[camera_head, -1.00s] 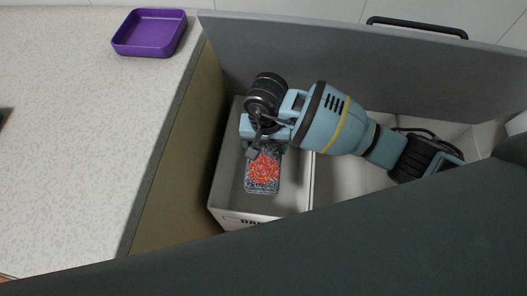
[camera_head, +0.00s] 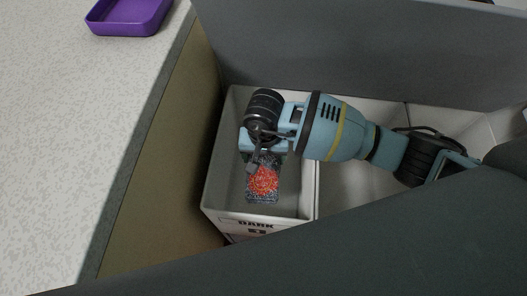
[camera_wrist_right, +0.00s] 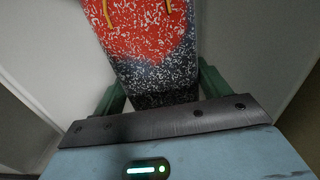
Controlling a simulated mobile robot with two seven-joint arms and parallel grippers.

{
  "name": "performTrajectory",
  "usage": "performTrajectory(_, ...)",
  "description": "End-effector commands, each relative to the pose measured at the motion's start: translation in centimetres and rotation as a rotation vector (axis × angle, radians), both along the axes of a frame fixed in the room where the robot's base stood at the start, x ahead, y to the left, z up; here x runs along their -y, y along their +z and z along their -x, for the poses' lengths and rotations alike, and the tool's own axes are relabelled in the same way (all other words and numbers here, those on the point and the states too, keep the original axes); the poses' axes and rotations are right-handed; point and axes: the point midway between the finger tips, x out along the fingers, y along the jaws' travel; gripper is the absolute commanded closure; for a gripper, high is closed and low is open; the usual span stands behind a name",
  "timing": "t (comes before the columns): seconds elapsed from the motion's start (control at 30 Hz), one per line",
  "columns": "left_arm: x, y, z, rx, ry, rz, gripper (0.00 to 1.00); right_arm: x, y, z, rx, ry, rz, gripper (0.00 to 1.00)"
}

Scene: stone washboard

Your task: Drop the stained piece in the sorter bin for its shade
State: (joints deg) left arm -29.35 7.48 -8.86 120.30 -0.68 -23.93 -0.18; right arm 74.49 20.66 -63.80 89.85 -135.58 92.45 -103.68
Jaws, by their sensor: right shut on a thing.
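The stained piece (camera_head: 262,190) is dark with white flecks and has a large red-orange stain. My right gripper (camera_head: 265,153) is shut on its far end, and the piece points toward the picture's bottom, over the left sorter bin. This pale bin (camera_head: 226,165) has "DARK" printed on its front. The piece appears within the bin's opening; its height above the floor cannot be told. In the right wrist view the piece (camera_wrist_right: 150,45) runs out from between the green fingers (camera_wrist_right: 160,88). My left gripper is not in view.
A second pale compartment (camera_head: 345,190) lies right of the first, partly hidden by my right arm. A grey panel (camera_head: 370,50) stands behind the bins. A speckled counter (camera_head: 80,130) is on the left, with a purple tray (camera_head: 120,29) on it.

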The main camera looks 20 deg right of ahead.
Motion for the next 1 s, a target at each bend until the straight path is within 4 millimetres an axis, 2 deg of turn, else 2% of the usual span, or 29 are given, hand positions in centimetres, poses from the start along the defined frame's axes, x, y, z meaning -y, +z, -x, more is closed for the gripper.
performTrajectory(0.47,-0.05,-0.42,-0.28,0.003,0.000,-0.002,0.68,-0.03,-0.51,-0.10,0.003,0.000,-0.001,0.66)
performTrajectory(0.5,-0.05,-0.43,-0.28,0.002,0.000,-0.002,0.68,-0.03,-0.51,-0.10,0.003,0.000,-0.001,0.21)
performTrajectory(0.6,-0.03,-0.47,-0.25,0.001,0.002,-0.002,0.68,-0.01,-0.53,-0.08,0.003,0.000,-0.001,0.08)
performTrajectory(0.67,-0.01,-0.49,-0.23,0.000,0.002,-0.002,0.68,-0.02,-0.55,-0.07,0.003,0.000,-0.001,0.00)
performTrajectory(0.87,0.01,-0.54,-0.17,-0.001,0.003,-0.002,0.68,0.03,-0.66,0.02,0.000,0.000,0.001,0.00)
performTrajectory(1.0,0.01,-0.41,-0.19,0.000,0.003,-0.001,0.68,0.05,0.16,-0.09,0.002,0.000,0.001,0.00)
